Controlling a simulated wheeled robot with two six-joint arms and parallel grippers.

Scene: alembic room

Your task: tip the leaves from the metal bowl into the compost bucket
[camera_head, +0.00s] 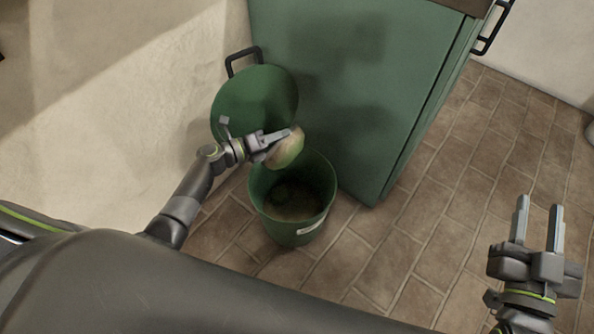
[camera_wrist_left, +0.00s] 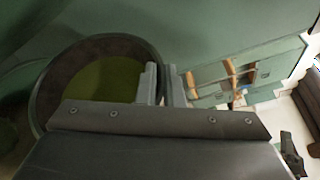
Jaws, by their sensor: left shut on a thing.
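My left gripper (camera_head: 279,138) is shut on the rim of the metal bowl (camera_head: 287,152). The bowl is tilted, just above the back rim of the green compost bucket (camera_head: 310,230). In the left wrist view the fingers (camera_wrist_left: 160,85) pinch the right side of a round dark rim (camera_wrist_left: 150,52), which looks like the bowl's. Its inside looks smooth and olive green; I make out no separate leaves there. The bucket stands upright and open, with a dark green and brownish patch inside that I cannot identify clearly. My right gripper (camera_head: 538,224) is open and empty, far right.
A green cabinet (camera_head: 345,80) stands right beside the bucket. A pale wall (camera_head: 120,80) is at left. The brick floor (camera_head: 430,210) is clear between bucket and right gripper.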

